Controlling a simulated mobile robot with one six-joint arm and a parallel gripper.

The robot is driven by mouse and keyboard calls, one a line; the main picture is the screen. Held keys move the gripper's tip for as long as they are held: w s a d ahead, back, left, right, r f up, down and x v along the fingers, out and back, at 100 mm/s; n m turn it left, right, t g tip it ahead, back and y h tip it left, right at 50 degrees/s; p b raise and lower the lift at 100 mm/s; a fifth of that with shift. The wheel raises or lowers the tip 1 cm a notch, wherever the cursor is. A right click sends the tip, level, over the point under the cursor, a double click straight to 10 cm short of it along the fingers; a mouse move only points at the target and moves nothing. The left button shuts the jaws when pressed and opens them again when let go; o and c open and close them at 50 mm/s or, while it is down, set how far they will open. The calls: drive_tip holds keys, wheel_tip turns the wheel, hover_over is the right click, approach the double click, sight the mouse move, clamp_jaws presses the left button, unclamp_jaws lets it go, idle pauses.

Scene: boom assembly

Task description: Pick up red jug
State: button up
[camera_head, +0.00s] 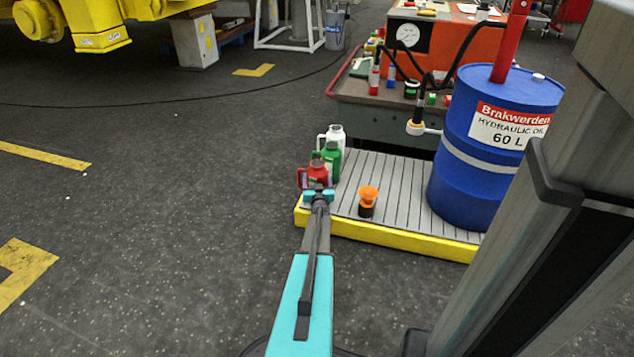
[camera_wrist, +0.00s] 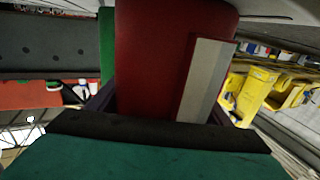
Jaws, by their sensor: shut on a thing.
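The red jug (camera_head: 318,172) stands at the left front of the slatted pallet (camera_head: 395,190) with the yellow edge, as seen in the head view. My gripper (camera_head: 318,194) reaches it from the near side and is shut on it. In the wrist view the red jug (camera_wrist: 170,60) fills the middle, with a pale label strip on its right side. The dark gripper fingers lie against both sides of the jug near its lower part in that view. I cannot tell whether the jug is lifted off the pallet.
A green jug (camera_head: 331,157) and a white jug (camera_head: 336,137) stand close behind the red one. An orange funnel on a dark cup (camera_head: 367,201) and a blue oil drum (camera_head: 480,150) are to the right. A workbench (camera_head: 385,118) is behind. The floor at left is clear.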

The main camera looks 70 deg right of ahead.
drive_tip(key=shift+r, duration=0.2)
drive_tip(key=s+a+r+p, duration=0.4)
drive_tip(key=s+a+p, duration=0.2)
drive_tip(key=s+a, duration=0.4)
drive_tip(key=shift+a+r, duration=0.35)
drive_tip(key=shift+a, duration=0.95)
drive_tip(key=shift+w, duration=0.15)
